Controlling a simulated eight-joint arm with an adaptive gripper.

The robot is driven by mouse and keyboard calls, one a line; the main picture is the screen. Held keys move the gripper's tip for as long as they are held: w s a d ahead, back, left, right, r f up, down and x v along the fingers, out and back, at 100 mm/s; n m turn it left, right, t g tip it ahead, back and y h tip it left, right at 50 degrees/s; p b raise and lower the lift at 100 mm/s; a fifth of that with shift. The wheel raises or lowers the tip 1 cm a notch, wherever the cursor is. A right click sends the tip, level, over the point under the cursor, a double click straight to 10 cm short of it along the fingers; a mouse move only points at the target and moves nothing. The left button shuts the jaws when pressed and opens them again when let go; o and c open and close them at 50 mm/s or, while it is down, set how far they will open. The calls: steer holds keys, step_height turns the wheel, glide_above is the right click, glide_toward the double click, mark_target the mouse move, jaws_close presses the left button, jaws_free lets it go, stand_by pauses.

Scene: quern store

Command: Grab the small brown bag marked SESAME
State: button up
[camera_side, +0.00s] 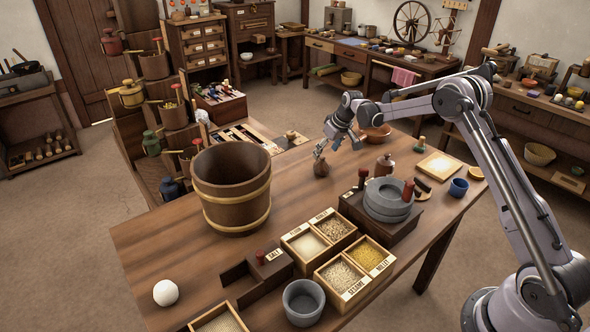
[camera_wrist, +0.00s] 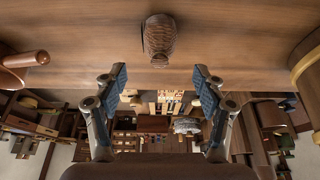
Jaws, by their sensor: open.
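A small brown bag (camera_side: 321,168) with a tied neck stands on the wooden table, right of the big bucket, in the side view. No marking on it can be read. My gripper (camera_side: 339,146) is open and empty, just above and to the right of the bag. In the wrist view a brown, rough-surfaced lump (camera_wrist: 160,40), which seems to be the same bag, lies centred between the open fingers (camera_wrist: 160,72) and beyond their tips. The fingers do not touch it there.
A wooden bucket (camera_side: 232,195) stands left of the bag. A brown jar (camera_side: 384,166) and a stone quern (camera_side: 388,200) stand to the right. Labelled grain boxes, one a SESAME box (camera_side: 343,277), lie nearer the front. The table around the bag is mostly clear.

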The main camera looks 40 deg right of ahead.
mark_target(323, 158)
steer(key=shift+x, duration=2.8)
steer(key=c, duration=1.3)
